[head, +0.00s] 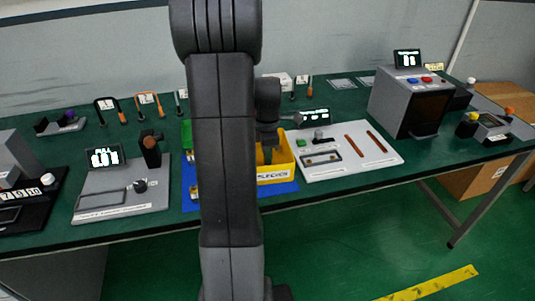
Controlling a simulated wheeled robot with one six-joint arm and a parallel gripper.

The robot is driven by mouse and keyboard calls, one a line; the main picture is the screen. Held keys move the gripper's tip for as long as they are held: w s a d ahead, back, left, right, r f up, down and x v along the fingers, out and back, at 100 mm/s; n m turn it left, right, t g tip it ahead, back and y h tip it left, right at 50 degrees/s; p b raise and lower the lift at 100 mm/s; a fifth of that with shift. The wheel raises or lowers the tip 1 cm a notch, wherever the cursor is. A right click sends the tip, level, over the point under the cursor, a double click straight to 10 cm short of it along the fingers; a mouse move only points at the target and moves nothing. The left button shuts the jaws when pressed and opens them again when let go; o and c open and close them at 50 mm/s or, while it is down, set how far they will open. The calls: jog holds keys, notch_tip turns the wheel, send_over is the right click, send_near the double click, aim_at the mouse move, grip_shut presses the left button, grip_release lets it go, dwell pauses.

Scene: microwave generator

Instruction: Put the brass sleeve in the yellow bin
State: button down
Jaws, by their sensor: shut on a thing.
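The yellow bin (280,172) stands on a blue mat near the middle of the table, partly behind my arm. My gripper (267,156) points down over the bin, with its fingertips at or inside the bin's opening. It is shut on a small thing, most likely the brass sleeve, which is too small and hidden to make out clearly. I cannot tell whether the held thing touches the bin.
My arm hides part of the blue mat (285,188) and a green container (186,133). A white panel (350,155) with two brown bars lies right of the bin. A grey device (120,190) is at left; a grey box-shaped machine (405,100) stands at right.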

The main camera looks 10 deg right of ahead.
jog(key=c, duration=1.3)
grip_release()
notch_tip(320, 180, up, 12)
jog(key=shift+p, duration=0.3)
